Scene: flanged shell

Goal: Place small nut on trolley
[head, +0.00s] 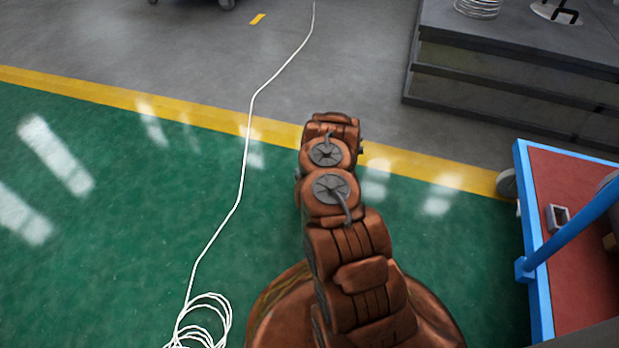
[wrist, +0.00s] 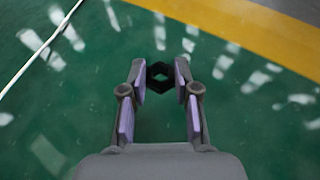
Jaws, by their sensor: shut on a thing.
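My gripper (wrist: 160,82) shows in the wrist view, its two fingers closed on a small dark hexagonal nut (wrist: 160,66) with a hole in its middle. The nut sits between the fingertips, with green floor beyond it. In the head view my arm reaches away from me over the green floor, and the gripper and nut are hidden there. The trolley (head: 535,242) stands at the right edge of the head view, with a blue frame and a red deck. It is to the right of my arm and partly cut off by the picture edge.
A small grey hollow block (head: 558,217) lies on the trolley deck beside a blue bar (head: 575,238). A white cable (head: 245,160) runs across the floor and coils near the bottom. A dark stepped platform (head: 500,75) stands at the back right. Open green floor lies left.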

